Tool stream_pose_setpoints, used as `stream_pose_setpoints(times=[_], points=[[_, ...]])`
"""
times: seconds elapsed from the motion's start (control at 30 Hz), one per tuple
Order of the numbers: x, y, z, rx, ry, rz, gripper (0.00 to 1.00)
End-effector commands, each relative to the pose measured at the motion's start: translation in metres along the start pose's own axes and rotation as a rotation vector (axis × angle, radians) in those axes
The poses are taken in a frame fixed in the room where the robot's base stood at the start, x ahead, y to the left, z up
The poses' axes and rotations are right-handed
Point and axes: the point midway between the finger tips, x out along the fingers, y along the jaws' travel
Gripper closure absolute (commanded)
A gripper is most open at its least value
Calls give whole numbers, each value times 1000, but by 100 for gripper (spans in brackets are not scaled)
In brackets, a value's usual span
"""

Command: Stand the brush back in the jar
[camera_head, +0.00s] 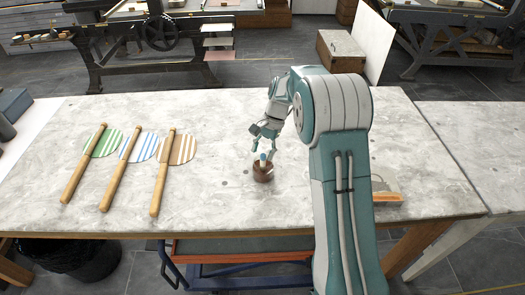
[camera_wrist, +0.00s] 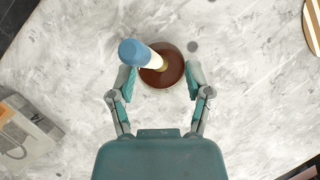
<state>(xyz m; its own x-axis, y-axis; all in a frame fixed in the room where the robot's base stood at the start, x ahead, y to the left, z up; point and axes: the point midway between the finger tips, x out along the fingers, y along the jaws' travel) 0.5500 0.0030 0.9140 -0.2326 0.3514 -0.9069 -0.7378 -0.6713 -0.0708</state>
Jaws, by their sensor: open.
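The small brown jar (camera_head: 263,174) stands upright on the marble-topped table, and it shows from above in the wrist view (camera_wrist: 172,78). The brush (camera_head: 263,156) has a blue end and a white section. In the wrist view the brush (camera_wrist: 134,53) stands in the jar with its blue end up, leaning to the upper left; its lower end is hidden inside. My gripper (camera_wrist: 161,80) is open and empty, pointing down above the jar. One finger appears on each side of the jar, with visible gaps. In the head view the gripper (camera_head: 264,148) is just above the brush.
Three striped round paddles with wooden handles, green (camera_head: 100,142), blue (camera_head: 140,148) and brown (camera_head: 180,150), lie on the left of the table (camera_head: 225,205). A flat item with an orange edge (camera_head: 385,198) lies right of my arm. Table around the jar is clear.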

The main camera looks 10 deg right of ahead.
Motion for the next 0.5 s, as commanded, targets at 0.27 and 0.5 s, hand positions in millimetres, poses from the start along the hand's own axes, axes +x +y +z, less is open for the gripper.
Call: stream_pose_setpoints(times=[0.27, 0.5], points=[[-26, -1, -1, 0, 4, -4, 36], [-77, -1, -2, 0, 4, -3, 36]])
